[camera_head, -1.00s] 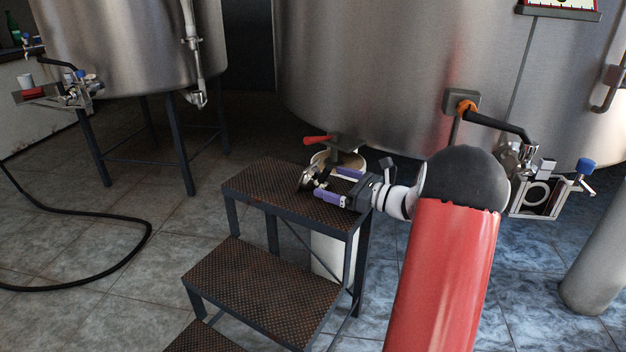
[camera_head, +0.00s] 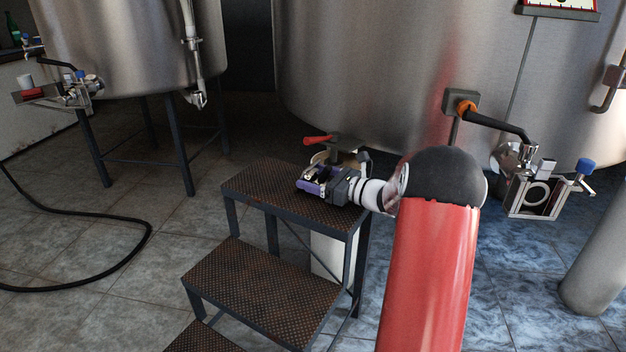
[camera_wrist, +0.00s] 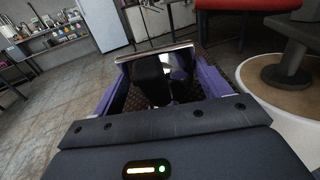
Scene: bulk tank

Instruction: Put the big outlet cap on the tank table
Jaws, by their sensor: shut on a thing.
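My gripper (camera_head: 318,184) with purple fingers is low over the top step of the metal steps, beside the tank's bottom outlet. In the wrist view my gripper (camera_wrist: 162,75) is closed on a shiny metal piece with a bright flat rim, seemingly the big outlet cap (camera_wrist: 180,66). In the head view the cap is mostly hidden by the fingers. I cannot tell for certain which surface is the tank table; a small shelf (camera_head: 22,97) with a red and white item sits at the left tank.
The brown steps (camera_head: 265,270) stand below my gripper. The big steel tank (camera_head: 400,70) is close behind. A black hose (camera_head: 148,240) lies on the floor at left.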

